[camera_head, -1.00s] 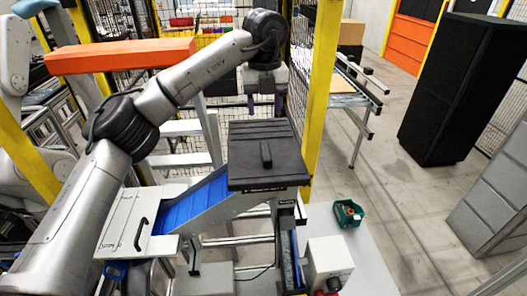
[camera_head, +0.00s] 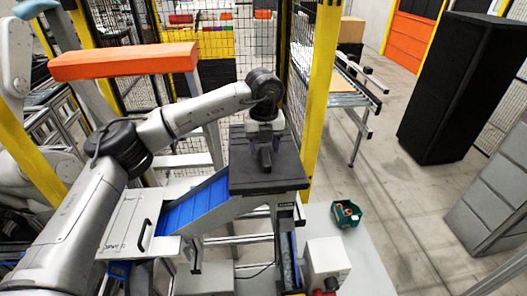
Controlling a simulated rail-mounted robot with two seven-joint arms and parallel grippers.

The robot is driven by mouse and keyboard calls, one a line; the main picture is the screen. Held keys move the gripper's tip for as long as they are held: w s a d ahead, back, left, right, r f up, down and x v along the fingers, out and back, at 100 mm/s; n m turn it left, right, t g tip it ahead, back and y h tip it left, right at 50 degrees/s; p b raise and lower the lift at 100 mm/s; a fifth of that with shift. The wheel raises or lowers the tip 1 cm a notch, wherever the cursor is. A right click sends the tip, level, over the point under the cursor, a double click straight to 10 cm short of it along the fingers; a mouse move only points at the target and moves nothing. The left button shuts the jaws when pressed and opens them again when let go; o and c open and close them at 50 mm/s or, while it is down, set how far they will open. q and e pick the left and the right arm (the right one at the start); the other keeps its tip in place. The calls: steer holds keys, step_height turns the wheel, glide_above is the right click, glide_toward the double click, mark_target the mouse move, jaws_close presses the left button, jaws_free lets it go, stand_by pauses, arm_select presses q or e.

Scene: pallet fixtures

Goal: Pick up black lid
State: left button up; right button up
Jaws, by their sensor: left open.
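The black lid (camera_head: 286,174) is a flat, dark square plate with a raised bar handle in its middle. It lies on top of the fixture in the centre of the head view. My left gripper (camera_head: 265,148) points down over the lid at the handle, with its fingers open. The gripper hides the far part of the handle. I cannot tell whether the fingers touch the lid. My right gripper is not in view.
A blue chute (camera_head: 200,205) slopes down left of the lid. A white panel with a black handle (camera_head: 130,232) stands at lower left. A green bin (camera_head: 346,214) sits on the table at right. A yellow post (camera_head: 319,95) rises just behind the lid's right side.

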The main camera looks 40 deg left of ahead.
arm_select(q)
steer(key=shift+f, duration=0.1)
jaws_close()
stand_by(0.5)
